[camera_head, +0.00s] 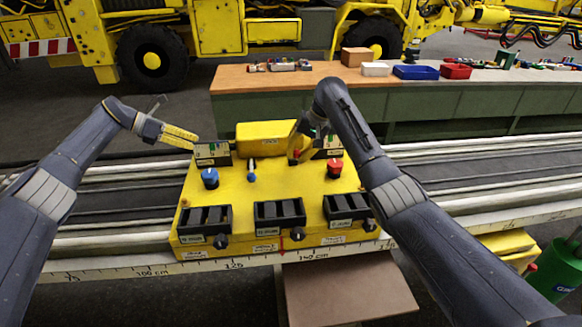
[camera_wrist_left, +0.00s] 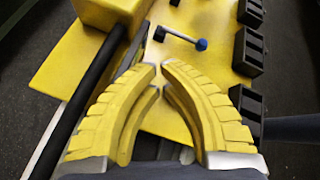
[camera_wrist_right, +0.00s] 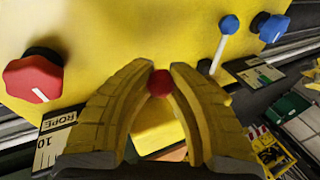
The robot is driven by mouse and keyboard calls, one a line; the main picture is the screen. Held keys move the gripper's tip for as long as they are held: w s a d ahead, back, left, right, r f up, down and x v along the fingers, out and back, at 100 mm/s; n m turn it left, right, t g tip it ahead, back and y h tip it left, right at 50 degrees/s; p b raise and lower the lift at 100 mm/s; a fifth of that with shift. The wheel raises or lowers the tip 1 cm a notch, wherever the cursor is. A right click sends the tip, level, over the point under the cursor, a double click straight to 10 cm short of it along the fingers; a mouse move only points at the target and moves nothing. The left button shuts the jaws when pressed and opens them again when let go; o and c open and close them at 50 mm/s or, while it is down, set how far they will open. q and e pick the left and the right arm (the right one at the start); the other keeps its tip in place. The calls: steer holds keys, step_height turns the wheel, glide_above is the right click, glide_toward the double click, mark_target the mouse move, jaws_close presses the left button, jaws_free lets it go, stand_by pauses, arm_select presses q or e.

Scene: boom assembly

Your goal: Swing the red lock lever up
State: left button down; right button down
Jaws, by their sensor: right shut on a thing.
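The red lock lever shows as a small red ball (camera_wrist_right: 160,83) between the fingertips of my right gripper (camera_wrist_right: 163,76) in the right wrist view. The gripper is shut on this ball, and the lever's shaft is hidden. In the head view the red tip (camera_head: 297,153) shows just below my right gripper (camera_head: 301,144), at the back of the yellow control box (camera_head: 280,205). My left gripper (camera_head: 194,139) is empty at the box's back left corner. Its fingertips (camera_wrist_left: 160,66) are close together in the left wrist view.
A blue-tipped lever (camera_head: 251,170) stands on the box between a blue knob (camera_head: 210,178) and a red rotary knob (camera_head: 334,168). Black rocker panels (camera_head: 280,216) line its front. A workbench (camera_head: 300,82) with bins is behind. The rails to both sides are clear.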

arm_select(q)
steer(key=s+d+f+m+g+h, duration=0.1)
steer(key=d, duration=0.6)
steer(key=s+d+f+m+g+h, duration=0.1)
steer(key=d+f, duration=0.1)
steer(key=d, duration=0.6)
steer(key=s+d+f+m+g, duration=0.1)
steer(key=d+m, duration=0.1)
steer(key=d, duration=0.5)
steer(key=shift+s+d+f+h, duration=0.2)
steer(key=shift+d+f+h, duration=0.15)
steer(key=shift+f+h, duration=0.05)
arm_select(e)
steer(key=shift+d, duration=0.25)
arm_select(q)
steer(key=x, duration=0.8)
steer(key=shift+s, duration=0.1)
steer(key=shift+x, duration=0.95)
steer(key=shift+r, duration=0.15)
steer(key=shift+w+r, duration=0.25)
steer(key=shift+r, duration=0.4)
arm_select(e)
steer(key=shift+f, duration=0.1)
